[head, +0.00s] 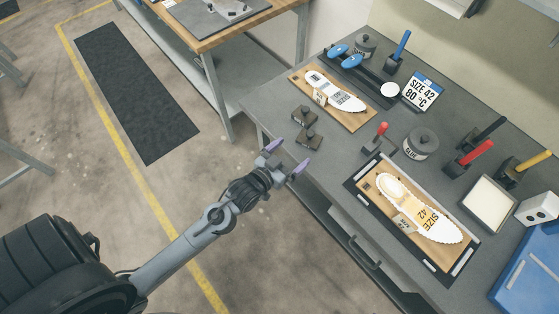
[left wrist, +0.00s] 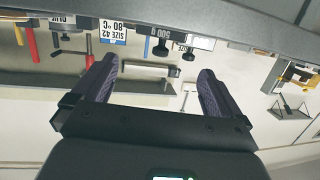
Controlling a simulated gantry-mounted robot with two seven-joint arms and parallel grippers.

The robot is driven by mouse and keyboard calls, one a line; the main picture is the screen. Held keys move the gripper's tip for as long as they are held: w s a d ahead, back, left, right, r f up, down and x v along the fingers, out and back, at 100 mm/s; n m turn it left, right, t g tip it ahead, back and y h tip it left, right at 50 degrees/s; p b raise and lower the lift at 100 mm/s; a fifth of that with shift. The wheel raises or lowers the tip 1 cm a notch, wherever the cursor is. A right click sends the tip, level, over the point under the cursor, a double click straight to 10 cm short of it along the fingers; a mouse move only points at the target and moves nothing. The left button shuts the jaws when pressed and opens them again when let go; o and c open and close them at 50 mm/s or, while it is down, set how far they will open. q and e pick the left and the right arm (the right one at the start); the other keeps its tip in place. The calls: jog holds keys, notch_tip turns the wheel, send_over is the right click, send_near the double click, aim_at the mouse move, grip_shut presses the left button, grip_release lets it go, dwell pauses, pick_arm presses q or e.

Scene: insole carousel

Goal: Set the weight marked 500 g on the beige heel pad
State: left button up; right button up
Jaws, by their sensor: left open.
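My left gripper (head: 285,160) is open and empty, just off the table's front edge. It also shows in the left wrist view (left wrist: 152,85), with nothing between its fingers. Two small dark weights, a rear one (head: 303,115) and a front one (head: 309,138), stand on the table just beyond it; their marks are unreadable from the head. In the upside-down left wrist view a weight marked 500 (left wrist: 160,33) shows beyond the fingers. My right gripper is not in view.
The nearer insole lies on a wooden board (head: 462,264) with a small card. Another insole board (head: 350,121) lies farther back. A red-handled tool (head: 381,129) and a glue pot (head: 421,143) stand between the weights and the right side. Bare table lies around the weights.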

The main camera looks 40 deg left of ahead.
pick_arm(q)
jog(key=s+d+f+g, duration=0.1)
jog(key=s+f+g, duration=0.1)
jog(key=s+g, duration=0.4)
jog(key=s, duration=0.5)
jog(key=shift+s+d+f+m+g, duration=0.15)
jog(key=shift+d+f+m+g, duration=0.05)
jog(key=shift+d+m+g, duration=0.1)
jog(key=s+g, duration=0.2)
jog(key=s, duration=0.2)
jog(key=s+g, duration=0.3)
jog(key=s, duration=0.2)
jog(key=shift+s+m, duration=0.2)
jog(key=shift+m, duration=0.2)
jog(key=shift+c, duration=1.1)
